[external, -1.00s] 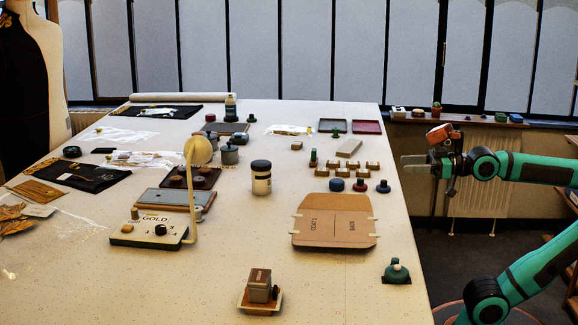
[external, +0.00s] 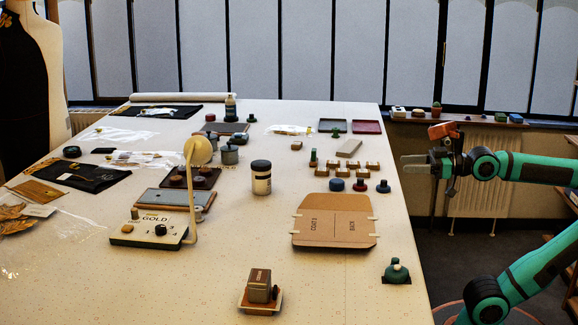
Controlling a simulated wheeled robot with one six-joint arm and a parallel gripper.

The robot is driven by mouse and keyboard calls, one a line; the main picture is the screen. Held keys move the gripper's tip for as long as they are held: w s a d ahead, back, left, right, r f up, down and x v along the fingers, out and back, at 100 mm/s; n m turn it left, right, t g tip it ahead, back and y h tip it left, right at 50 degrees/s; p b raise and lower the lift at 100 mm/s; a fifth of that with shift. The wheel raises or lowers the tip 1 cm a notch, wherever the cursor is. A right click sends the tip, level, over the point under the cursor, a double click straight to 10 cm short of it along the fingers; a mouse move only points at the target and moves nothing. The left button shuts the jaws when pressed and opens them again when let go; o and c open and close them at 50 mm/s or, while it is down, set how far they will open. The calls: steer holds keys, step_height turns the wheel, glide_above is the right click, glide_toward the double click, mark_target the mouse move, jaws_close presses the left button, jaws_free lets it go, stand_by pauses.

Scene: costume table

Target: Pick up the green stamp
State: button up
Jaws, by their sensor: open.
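A small dark green stamp (external: 383,187) stands on the table at the right end of a short row, beside a red stamp (external: 360,185) and a blue stamp (external: 337,185). Another small green-topped piece (external: 313,158) stands behind the row, near several wooden blocks; I cannot tell whether it is a stamp too. My gripper (external: 405,165) is open at the right edge of the table, to the right of and above the dark green stamp in the picture. I see nothing in its jaws. It appears apart from the stamps.
A brown card folder (external: 335,230) lies in front of the stamp row. A larger green object with a pale knob (external: 397,272) sits at the front right edge. A dark-lidded jar (external: 261,178) stands left of the row. A red tray (external: 367,127) lies behind.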

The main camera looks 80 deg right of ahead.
steer(key=shift+o, duration=0.3)
steer(key=o, duration=0.5)
steer(key=shift+o, duration=0.2)
